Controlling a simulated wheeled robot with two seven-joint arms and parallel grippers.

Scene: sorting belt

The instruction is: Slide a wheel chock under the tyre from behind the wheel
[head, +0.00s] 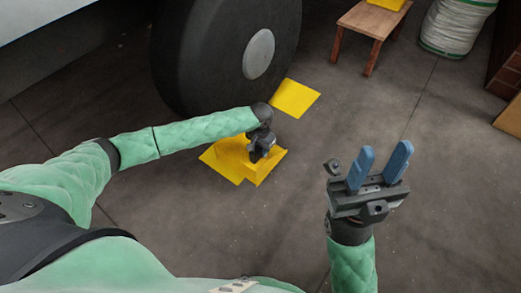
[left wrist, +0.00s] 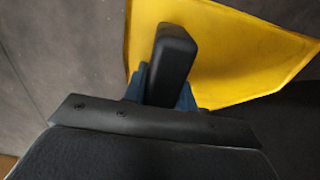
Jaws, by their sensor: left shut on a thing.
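The big dark tyre (head: 205,60) with a grey hub (head: 258,54) stands at the upper middle of the head view. A yellow wheel chock (head: 265,172) is on or just above the floor in front of the tyre, with a gap visible between them. My left gripper (head: 263,150) is over the chock. In the left wrist view its blue fingers (left wrist: 161,88) are shut on the chock's black handle (left wrist: 172,55), with the yellow chock face (left wrist: 225,55) beyond. My right gripper (head: 382,155) is open and empty at the right, well away from the chock.
Another yellow area (head: 222,160) adjoins the chock's left side. A wooden stool (head: 372,20), a white-green roll (head: 455,25) and a brown crate (head: 508,75) stand at the back right. Floor between is clear.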

